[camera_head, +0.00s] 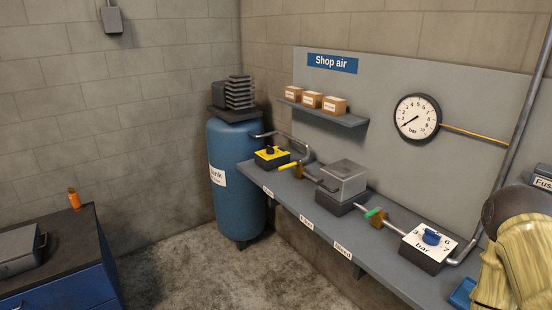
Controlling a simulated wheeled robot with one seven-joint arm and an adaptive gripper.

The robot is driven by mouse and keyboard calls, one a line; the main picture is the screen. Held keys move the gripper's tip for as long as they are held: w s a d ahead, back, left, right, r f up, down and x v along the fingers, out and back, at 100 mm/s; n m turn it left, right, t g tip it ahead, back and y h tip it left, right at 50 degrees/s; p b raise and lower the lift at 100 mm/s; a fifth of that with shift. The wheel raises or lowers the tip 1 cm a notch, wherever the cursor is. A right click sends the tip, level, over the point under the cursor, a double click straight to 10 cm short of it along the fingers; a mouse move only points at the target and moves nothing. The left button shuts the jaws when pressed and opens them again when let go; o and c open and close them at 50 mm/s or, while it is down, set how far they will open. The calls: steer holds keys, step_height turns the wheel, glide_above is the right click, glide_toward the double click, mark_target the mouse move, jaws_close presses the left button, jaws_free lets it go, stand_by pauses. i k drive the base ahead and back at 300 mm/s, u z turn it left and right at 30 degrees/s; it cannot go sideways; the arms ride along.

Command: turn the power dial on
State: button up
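A dial with a black knob on a yellow plate (271,154) sits on a dark box at the far left end of the grey wall bench. It looks like the power dial, but its markings are too small to read. A second dial, a blue knob (431,238) on a white plate marked "bar" with numbers, stands at the near right of the bench. My gripper is not in view.
A pipe with a yellow lever (288,166), a grey box (343,180) and a green lever (374,212) runs along the bench (312,221). A blue tank (236,205) stands left. A tan bulky shape (515,270) blocks the right. Floor (190,255) is clear.

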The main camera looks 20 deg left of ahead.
mark_target(270, 151)
steer(key=z, duration=0.75)
steer(key=i, duration=0.8)
steer(key=u, duration=1.85)
